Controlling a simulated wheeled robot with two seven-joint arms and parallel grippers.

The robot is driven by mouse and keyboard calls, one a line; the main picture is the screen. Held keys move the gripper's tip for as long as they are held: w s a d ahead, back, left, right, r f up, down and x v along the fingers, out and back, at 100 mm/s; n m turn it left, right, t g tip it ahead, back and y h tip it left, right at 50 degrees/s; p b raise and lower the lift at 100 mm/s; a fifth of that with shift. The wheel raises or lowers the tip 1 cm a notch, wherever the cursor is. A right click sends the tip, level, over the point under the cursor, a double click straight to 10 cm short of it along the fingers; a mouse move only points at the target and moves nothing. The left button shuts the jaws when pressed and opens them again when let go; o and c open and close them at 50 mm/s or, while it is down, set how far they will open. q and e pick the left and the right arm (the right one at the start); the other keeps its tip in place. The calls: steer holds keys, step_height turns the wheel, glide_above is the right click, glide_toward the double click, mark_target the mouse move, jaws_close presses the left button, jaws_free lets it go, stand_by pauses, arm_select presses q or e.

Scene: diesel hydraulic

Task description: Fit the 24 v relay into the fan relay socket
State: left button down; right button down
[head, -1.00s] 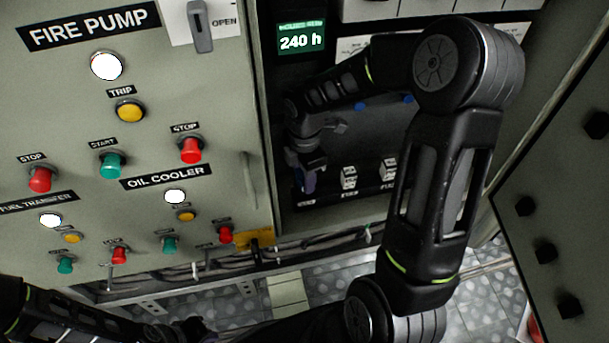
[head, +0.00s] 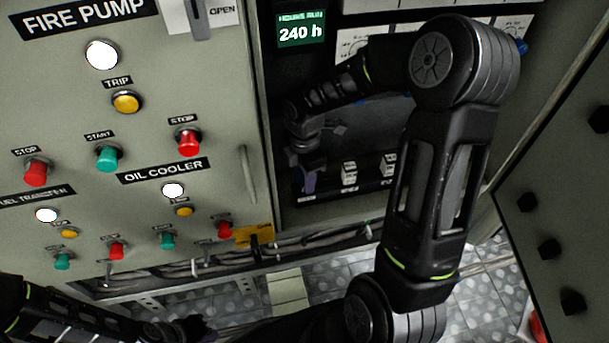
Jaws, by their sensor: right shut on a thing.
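My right gripper (head: 308,160) reaches into the open dark cabinet bay, at the left end of a low row of relays. It is shut on a small purple-grey thing (head: 308,184), which looks like the 24 v relay. Its lower end is close to the row's base; I cannot tell whether it is seated in a socket. The fan relay socket cannot be picked out, and the labels there are too small to read. My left gripper (head: 196,328) is low at the bottom left, dark and partly cut off; its jaws are unclear.
Two pale relays (head: 349,173) (head: 388,165) stand to the right of my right gripper. My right arm hides much of the bay. A panel with buttons (head: 126,102) is at the left, an open door (head: 560,200) at the right. A yellow tag (head: 254,235) hangs below the panel.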

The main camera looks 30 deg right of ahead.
steer(key=c, duration=0.9)
jaws_free()
steer(key=shift+o, duration=0.2)
steer(key=shift+r, duration=0.1)
